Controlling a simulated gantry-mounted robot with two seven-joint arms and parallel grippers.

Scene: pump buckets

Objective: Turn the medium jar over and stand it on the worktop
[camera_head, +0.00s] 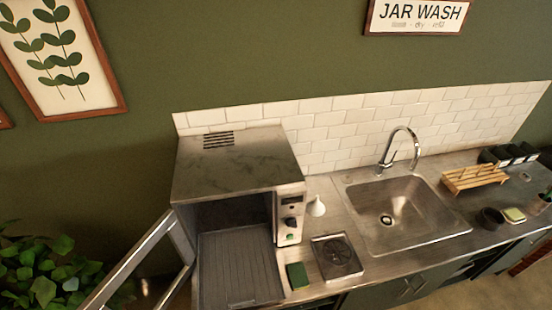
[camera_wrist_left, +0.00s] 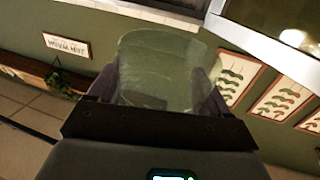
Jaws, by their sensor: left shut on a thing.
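A clear glass jar (camera_wrist_left: 165,52) fills the middle of the left wrist view. My left gripper (camera_wrist_left: 156,85) is shut on it, with one dark finger on each side of the glass. The jar looks empty and is held in the air. I cannot tell which end is its mouth, or whether it is the medium one. Neither the jar nor either gripper shows in the head view. The steel worktop (camera_head: 325,188) runs along the tiled wall. My right gripper is not in view.
A steel washer (camera_head: 235,165) with its door (camera_head: 130,265) open stands at the left. On the worktop are a white funnel-like piece (camera_head: 316,208), a green sponge (camera_head: 297,276), a square rinser plate (camera_head: 337,257), a sink (camera_head: 405,225), a tap (camera_head: 400,140) and a wooden rack (camera_head: 470,178).

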